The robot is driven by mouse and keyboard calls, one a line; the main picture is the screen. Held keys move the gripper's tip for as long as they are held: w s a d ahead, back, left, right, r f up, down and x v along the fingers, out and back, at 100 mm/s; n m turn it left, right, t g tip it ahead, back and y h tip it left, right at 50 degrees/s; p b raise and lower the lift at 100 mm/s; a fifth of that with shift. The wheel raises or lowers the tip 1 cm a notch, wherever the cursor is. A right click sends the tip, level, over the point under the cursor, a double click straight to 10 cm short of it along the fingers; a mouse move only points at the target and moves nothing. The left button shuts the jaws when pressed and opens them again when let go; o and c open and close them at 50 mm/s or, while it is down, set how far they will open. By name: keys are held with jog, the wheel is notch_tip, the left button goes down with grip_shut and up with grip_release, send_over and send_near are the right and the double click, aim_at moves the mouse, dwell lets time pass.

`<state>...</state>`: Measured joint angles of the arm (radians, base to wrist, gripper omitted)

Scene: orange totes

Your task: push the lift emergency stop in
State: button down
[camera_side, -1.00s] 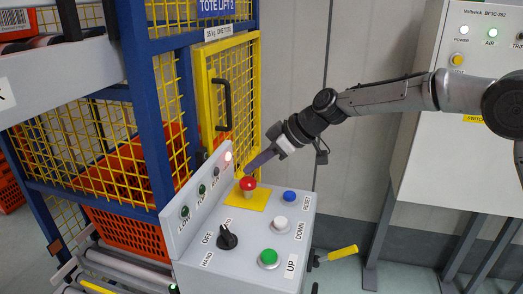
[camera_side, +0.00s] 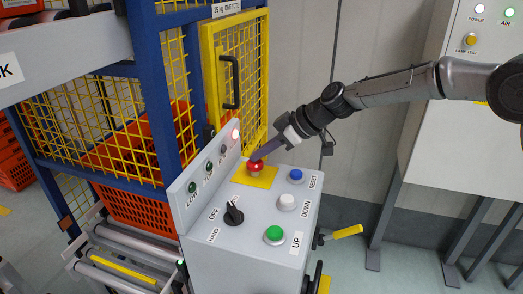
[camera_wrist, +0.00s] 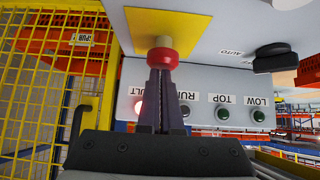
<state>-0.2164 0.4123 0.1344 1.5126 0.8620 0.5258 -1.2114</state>
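The emergency stop is a red mushroom button (camera_side: 255,170) on a yellow plate (camera_side: 262,181) at the back of the grey control box. In the wrist view the red button (camera_wrist: 162,54) sits on a pale stem in front of its yellow plate (camera_wrist: 185,28). My gripper (camera_side: 256,157) is angled down from the right, its tips at the top of the button. In the wrist view my gripper (camera_wrist: 163,72) has both dark fingers together with only a thin seam between them, holding nothing. The tips overlap the button's face; I cannot tell whether they touch it.
The box carries a black selector (camera_side: 234,214) and green (camera_side: 274,234), white (camera_side: 287,202) and blue (camera_side: 296,175) buttons. A red lamp (camera_side: 235,134) is lit on its raised panel. A yellow mesh gate (camera_side: 240,80) stands behind. Open space lies right of the box.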

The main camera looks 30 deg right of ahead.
aim_at(264, 176)
jog(key=shift+s+f, duration=0.25)
jog(key=shift+f, duration=0.65)
jog(key=s+d+r, duration=0.2)
jog(key=r, duration=0.4)
jog(key=s+d+r, duration=0.2)
jog(key=d+r, duration=0.1)
jog(key=r, duration=0.4)
jog(key=shift+s, duration=0.3)
